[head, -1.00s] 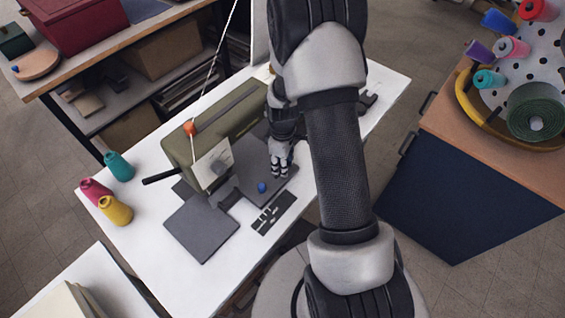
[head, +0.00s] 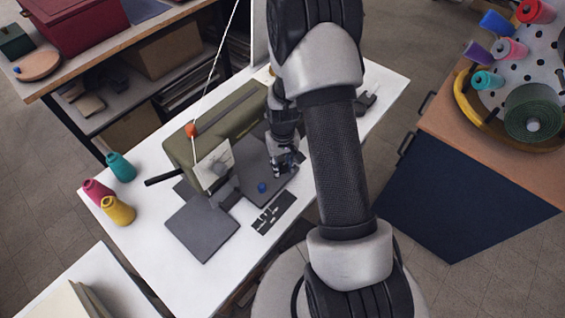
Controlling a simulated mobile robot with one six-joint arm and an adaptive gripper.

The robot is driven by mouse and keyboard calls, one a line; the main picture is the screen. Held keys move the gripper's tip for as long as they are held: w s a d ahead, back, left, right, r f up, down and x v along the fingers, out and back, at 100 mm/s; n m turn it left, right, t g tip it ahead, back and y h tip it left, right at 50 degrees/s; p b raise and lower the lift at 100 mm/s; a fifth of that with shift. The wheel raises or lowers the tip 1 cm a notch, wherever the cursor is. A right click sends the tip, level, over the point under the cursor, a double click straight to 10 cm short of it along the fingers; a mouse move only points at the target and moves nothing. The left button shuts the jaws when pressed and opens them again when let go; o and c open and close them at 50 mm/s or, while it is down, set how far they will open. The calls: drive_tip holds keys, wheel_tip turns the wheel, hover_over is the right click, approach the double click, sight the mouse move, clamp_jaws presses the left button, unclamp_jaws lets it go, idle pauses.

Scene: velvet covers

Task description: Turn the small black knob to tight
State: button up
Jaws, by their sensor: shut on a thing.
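An olive green machine (head: 220,122), which looks like a sewing machine, stands on the white table, with a grey plate (head: 202,232) at its front. My gripper (head: 289,172) is low over the dark grey bed right of the machine, pointing down, close to a small blue ball-shaped part (head: 262,187) but apart from it. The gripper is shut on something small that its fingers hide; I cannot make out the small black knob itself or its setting. A black rod (head: 160,179) sticks out at the machine's left end.
Teal, pink and yellow thread cones (head: 119,209) stand at the table's left. An orange ball (head: 191,130) with a cord sits above the machine. A dark strip with pale marks (head: 274,212) lies in front. A blue cabinet (head: 455,195) stands at the right.

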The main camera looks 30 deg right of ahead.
sight(283, 165)
drive_tip(key=m, duration=0.5)
drive_tip(key=shift+m, duration=0.3)
drive_tip(key=shift+m+p, duration=0.35)
drive_tip(key=shift+m, duration=1.95)
drive_tip(key=o, duration=1.1)
drive_tip(key=shift+r, duration=0.1)
wheel_tip(283, 165, up, 12)
drive_tip(key=shift+f, duration=0.1)
